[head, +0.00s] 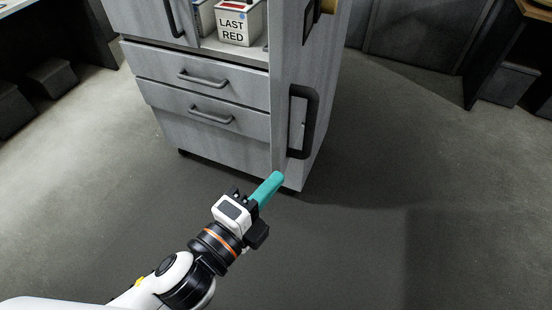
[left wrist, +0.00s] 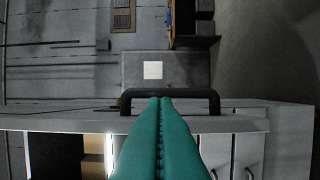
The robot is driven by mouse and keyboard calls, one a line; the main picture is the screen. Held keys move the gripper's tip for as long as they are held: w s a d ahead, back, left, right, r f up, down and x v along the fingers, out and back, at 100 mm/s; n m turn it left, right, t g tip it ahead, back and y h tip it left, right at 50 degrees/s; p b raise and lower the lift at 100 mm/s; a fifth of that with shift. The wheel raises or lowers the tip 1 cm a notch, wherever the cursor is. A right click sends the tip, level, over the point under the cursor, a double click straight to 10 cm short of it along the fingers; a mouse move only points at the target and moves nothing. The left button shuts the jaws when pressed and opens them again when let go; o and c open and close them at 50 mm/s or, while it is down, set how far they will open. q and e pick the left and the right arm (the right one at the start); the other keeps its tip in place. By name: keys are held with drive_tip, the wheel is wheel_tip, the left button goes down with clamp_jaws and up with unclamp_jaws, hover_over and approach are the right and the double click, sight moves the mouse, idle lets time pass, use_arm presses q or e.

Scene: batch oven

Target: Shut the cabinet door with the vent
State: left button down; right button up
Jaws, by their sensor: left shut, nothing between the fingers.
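The grey cabinet door (head: 285,70) stands open on the right side of the cabinet (head: 215,145), its outer face turned to the right. It carries a large black bar handle (head: 305,122). I cannot make out a vent on it. My left gripper (head: 277,177) has teal fingers, shut and empty, close to the door's lower front corner in the head view. In the left wrist view the fingertips (left wrist: 160,100) overlap the black handle (left wrist: 195,93) and the door's edge (left wrist: 60,122); I cannot tell whether they touch. My right gripper is not in view.
The open compartment holds a bin labelled LAST RED (head: 240,22). Below it are two drawers with handles (head: 203,78), both closed. The floor (head: 400,220) in front and to the right is clear.

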sight(282, 146)
use_arm(q)
drive_tip(key=b+x, duration=0.2)
drive_tip(key=x, duration=0.8)
drive_tip(key=a, duration=0.2)
drive_tip(key=a+p, duration=0.1)
drive_tip(key=a, duration=0.1)
drive_tip(key=shift+w, duration=0.25)
